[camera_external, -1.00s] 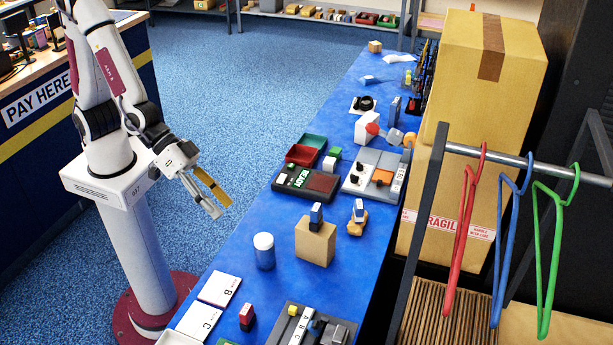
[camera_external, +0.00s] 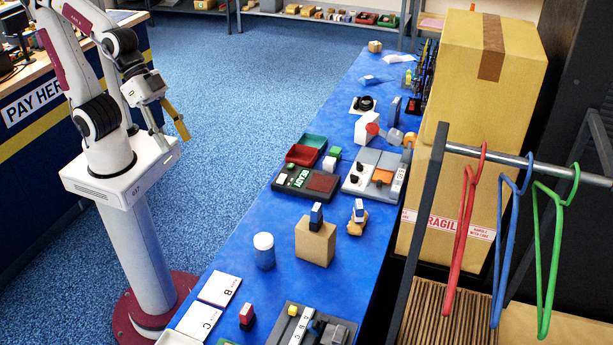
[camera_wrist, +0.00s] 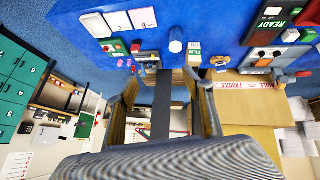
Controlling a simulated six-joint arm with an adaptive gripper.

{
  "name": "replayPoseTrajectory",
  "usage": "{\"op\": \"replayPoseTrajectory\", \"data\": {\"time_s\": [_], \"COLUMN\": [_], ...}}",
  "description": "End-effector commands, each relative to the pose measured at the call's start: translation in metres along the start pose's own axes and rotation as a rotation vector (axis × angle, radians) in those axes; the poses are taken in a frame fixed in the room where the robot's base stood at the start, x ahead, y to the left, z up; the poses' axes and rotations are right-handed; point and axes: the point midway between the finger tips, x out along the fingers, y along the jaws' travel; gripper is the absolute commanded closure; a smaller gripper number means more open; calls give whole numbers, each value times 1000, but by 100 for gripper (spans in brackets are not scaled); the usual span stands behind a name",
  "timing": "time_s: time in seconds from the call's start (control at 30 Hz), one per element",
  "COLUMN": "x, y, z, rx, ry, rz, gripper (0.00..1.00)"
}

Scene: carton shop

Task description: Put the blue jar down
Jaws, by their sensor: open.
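The blue jar (camera_external: 264,254) with a white lid stands upright on the blue table top, left of a cardboard box. In the wrist view the jar (camera_wrist: 176,40) shows beyond the fingers, near the table edge. My gripper (camera_external: 178,143) is raised close to my own column, well to the left of the jar and apart from it. In the wrist view its two fingers are spread and nothing is between them.
The cardboard box (camera_external: 316,243) with a small blue-and-white item on top stands right of the jar. White cards B (camera_external: 219,288) and C (camera_external: 198,319) lie in front. A READY tray (camera_external: 305,182) lies behind. Blue floor separates my arm from the table.

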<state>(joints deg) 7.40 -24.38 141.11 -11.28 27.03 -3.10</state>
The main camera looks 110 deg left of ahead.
Motion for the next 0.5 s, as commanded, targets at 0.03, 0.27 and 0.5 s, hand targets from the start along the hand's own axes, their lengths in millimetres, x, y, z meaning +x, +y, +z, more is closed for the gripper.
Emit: {"op": "replayPoseTrajectory", "data": {"time_s": [0.03,0.27,0.5], "x": [-10,-49,-80], "y": [-6,-32,-57], "z": [5,38,70], "rx": [10,68,103], "ry": [-4,-55,-104], "rz": [-11,-78,-148], "gripper": [49,49,49]}}
